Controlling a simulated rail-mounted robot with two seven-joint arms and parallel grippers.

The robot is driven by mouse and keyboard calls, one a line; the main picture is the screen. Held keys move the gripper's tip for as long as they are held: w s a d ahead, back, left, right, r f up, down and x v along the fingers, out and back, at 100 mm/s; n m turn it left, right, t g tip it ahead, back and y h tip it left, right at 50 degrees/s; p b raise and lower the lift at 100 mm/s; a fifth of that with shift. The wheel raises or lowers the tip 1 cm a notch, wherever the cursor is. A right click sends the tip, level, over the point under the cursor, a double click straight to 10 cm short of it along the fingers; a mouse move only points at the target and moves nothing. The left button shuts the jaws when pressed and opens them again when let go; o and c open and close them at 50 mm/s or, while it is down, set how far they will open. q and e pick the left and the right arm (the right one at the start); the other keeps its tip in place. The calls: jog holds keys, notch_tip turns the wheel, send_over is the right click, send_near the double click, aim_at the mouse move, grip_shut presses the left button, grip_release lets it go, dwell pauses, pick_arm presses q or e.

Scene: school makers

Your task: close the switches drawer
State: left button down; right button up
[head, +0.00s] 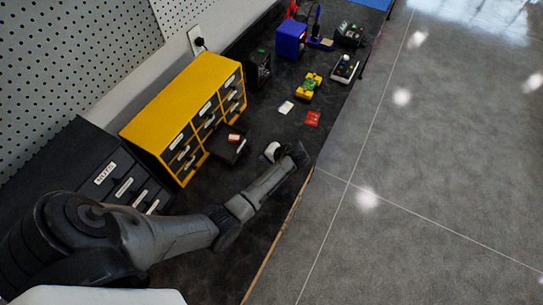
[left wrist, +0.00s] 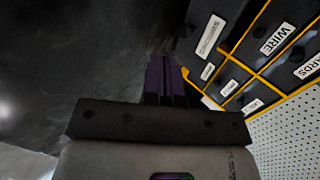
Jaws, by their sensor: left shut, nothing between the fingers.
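The yellow cabinet (head: 180,95) has several dark drawers with white labels. One low drawer (head: 228,147) is pulled out, with a small red-and-white item in it; its label cannot be read in the head view. In the left wrist view a dark drawer front with a large white label (left wrist: 210,35) stands nearest; its small text is blurred. My left gripper (head: 298,152) is at the bench's front side, out in front of the open drawer and apart from it. Its fingers (left wrist: 166,78) are shut and empty. My right gripper is not in view.
A white roll (head: 272,152) lies between the left gripper and the drawer. A black drawer unit (head: 85,165) stands left of the yellow cabinet. Red and white cards (head: 312,118) and a yellow device (head: 309,86) lie farther along the bench. The bench edge is close to the gripper.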

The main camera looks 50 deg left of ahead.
pick_arm(q)
jog(key=x, duration=0.3)
jog(key=shift+a+f, duration=0.1)
jog(key=shift+f, duration=0.05)
jog(key=a, duration=0.1)
jog(key=s+a, duration=0.1)
jog(key=shift+a+f, duration=0.1)
jog(key=shift+a, duration=0.3)
jog(key=shift+s+a+f, duration=0.1)
jog(key=shift+s+a, duration=0.05)
jog(key=shift+a, duration=0.4)
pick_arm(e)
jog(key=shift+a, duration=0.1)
pick_arm(q)
jog(key=shift+a, duration=0.1)
